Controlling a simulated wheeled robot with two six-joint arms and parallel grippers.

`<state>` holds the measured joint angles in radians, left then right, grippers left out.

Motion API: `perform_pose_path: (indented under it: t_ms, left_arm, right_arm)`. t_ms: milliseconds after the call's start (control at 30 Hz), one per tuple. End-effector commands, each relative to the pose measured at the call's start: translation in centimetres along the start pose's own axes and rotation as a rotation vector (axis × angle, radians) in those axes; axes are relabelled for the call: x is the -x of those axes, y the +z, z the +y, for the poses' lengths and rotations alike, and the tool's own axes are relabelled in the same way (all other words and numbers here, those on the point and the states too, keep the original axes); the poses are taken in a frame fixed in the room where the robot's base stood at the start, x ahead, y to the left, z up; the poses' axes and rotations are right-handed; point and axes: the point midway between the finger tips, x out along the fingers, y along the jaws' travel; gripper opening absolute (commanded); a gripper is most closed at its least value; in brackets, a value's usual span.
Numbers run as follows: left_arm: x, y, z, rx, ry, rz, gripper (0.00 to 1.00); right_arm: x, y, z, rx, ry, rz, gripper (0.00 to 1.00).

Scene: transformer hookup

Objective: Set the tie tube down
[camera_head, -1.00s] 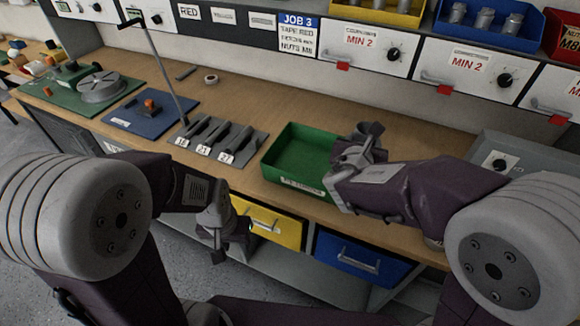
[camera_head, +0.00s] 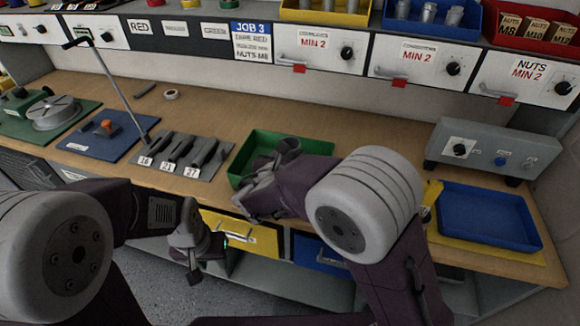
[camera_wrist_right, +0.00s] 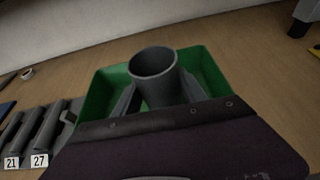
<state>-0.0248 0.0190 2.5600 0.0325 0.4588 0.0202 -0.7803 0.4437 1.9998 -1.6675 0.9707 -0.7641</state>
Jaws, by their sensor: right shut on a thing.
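The tie tube (camera_wrist_right: 155,64) is a dark grey hollow cylinder, its open end toward the camera in the right wrist view. It also shows in the head view (camera_head: 289,146), partly hidden by my arm. My right gripper (camera_wrist_right: 155,98) is shut on it, with a dark finger on either side. The tube is above or within the green tray (camera_head: 246,148); I cannot tell whether it touches the tray floor. My left gripper (camera_head: 192,268) hangs empty in front of the bench, low at the yellow drawer; its finger gap is unclear.
A grey rack (camera_head: 178,158) with several dark tools and number labels stands left of the green tray. A blue tray (camera_head: 488,216) on a yellow mat and a grey control box (camera_head: 492,151) are at the right. Bench wood behind the green tray is clear.

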Motion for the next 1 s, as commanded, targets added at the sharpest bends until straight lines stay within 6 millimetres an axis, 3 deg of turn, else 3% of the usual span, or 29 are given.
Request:
perform_pose_path:
  t_ms: [200,633,667,700,1000]
  left_arm:
    - [-1.2,0.1,0.0,0.000,0.000,0.000,0.37]
    - [-1.6,0.2,0.0,0.000,0.000,0.000,0.37]
    - [-1.4,0.1,0.0,0.000,0.000,0.000,0.37]
    - [-1.4,0.1,0.0,0.000,0.000,0.000,0.37]
    - [-1.4,0.1,0.0,0.000,0.000,0.000,0.37]
  right_arm:
    - [-1.4,-3.4,-0.1,0.003,-0.002,0.001,0.09]
    - [-1.7,-4.1,-0.1,0.000,0.000,0.000,0.09]
    - [-1.6,-4.0,-0.1,0.000,0.000,0.000,0.57]
    - [-1.6,-3.9,-0.1,0.000,0.000,0.000,0.68]
    - [-1.6,-3.9,-0.1,0.000,0.000,0.000,0.71]
